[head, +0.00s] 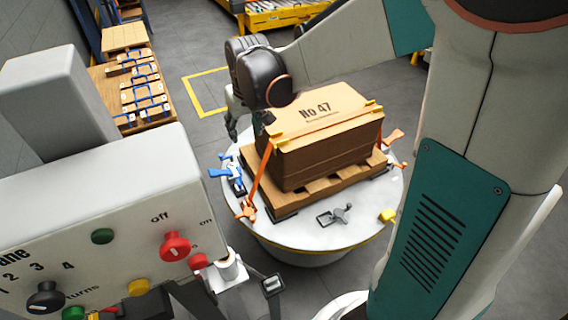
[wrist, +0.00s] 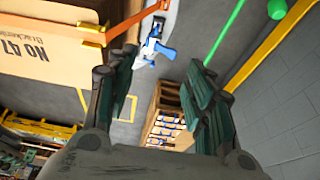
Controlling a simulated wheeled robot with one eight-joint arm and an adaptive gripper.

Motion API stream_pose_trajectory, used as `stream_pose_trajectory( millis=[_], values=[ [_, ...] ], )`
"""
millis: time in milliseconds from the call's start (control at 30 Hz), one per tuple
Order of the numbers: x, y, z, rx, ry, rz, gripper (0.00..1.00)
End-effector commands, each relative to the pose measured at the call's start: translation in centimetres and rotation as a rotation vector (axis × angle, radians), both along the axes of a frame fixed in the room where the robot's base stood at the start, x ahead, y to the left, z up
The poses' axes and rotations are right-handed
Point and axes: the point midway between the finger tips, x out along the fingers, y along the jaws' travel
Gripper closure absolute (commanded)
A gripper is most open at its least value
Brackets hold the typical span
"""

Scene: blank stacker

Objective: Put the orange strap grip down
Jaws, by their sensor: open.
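An orange strap grip (head: 245,209) sits at the front left of the round white turntable (head: 300,248), at the lower end of an orange strap (head: 264,170). Another orange grip (head: 393,137) is on the right side. My gripper (head: 232,130) is behind and left of the cardboard stack (head: 325,135), apart from the front-left grip. In the wrist view my gripper (wrist: 162,62) is open, with nothing between its fingers. The strap (wrist: 128,22) crosses the top of that view, beside the stack (wrist: 40,45). No strap grip is clear there.
A blue and white tool (head: 224,173) lies at the turntable's left edge; it also shows in the wrist view (wrist: 153,50). A grey latch (head: 335,214) and a yellow block (head: 387,215) are on the front. A control box (head: 130,220) stands at front left.

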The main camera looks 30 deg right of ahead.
Motion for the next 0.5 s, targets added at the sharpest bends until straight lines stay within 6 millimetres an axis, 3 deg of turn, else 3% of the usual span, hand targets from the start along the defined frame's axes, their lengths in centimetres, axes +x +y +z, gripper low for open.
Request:
stream_pose_trajectory(
  millis=[200, 500],
  values=[
    [-5.5, 0.0, 4.2, 0.0, -0.069, 0.0, 0.52],
    [-12.9, 0.0, 7.1, 0.0, -0.164, 0.0, 0.52]
  ],
)
